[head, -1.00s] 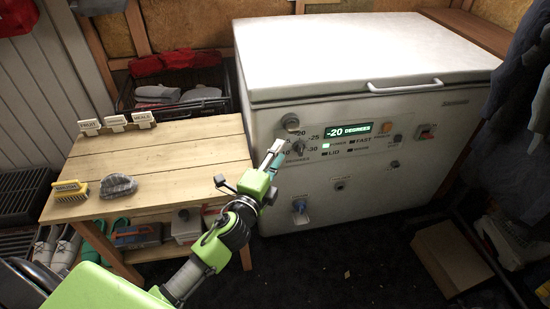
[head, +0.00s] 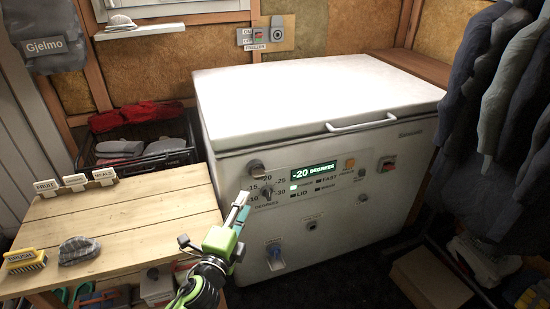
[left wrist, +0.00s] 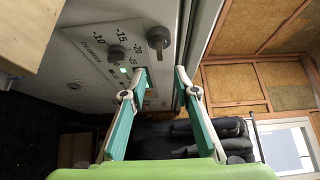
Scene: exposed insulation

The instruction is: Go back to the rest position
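My left gripper (head: 241,202) is in front of the white chest freezer (head: 310,100), close to its control panel with the dials. In the left wrist view its two teal fingers (left wrist: 161,74) stand apart with nothing between them. The freezer lid is closed and the display (head: 314,171) reads -20 degrees. A dial (head: 266,193) sits just right of the gripper in the head view; whether they touch is not clear. My right gripper is in neither current view.
A wooden table (head: 130,220) with a brush (head: 24,260), a grey cloth-like item (head: 78,250) and label signs (head: 75,182) stands at left. Dark clothes (head: 500,80) hang at right. A cardboard box (head: 430,280) lies on the floor. A switch (head: 258,35) is on the back wall.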

